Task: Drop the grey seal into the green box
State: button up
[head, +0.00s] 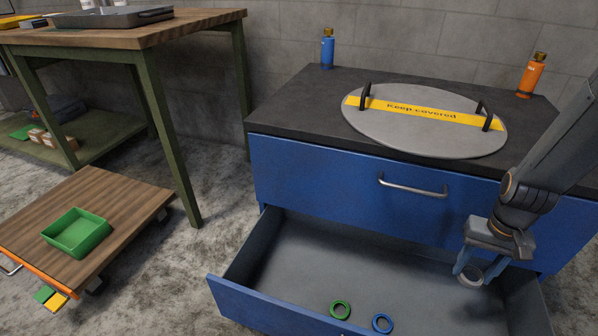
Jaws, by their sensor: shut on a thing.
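A grey ring seal (471,278) is held between the blue fingertips of my gripper (470,270), at the right in the head view. My gripper is shut on it, above the inside of the open drawer (290,247). The fingers hide part of the seal. The green box (77,233) is an open, shallow tray on a low wooden cart (110,205) at the left, far from my gripper. I see nothing inside it.
A green ring (340,310) and a blue ring (382,323) lie in the drawer. The blue cabinet (320,178) carries a round lid (400,135), a blue bottle (327,48) and an orange bottle (531,76). A tall workbench (150,33) stands behind the cart.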

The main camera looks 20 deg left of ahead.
aim_at(85, 234)
jog(key=u, duration=3.55)
jog(key=i, duration=1.1)
jog(key=z, duration=1.1)
jog(key=i, duration=1.3)
jog(key=u, duration=0.05)
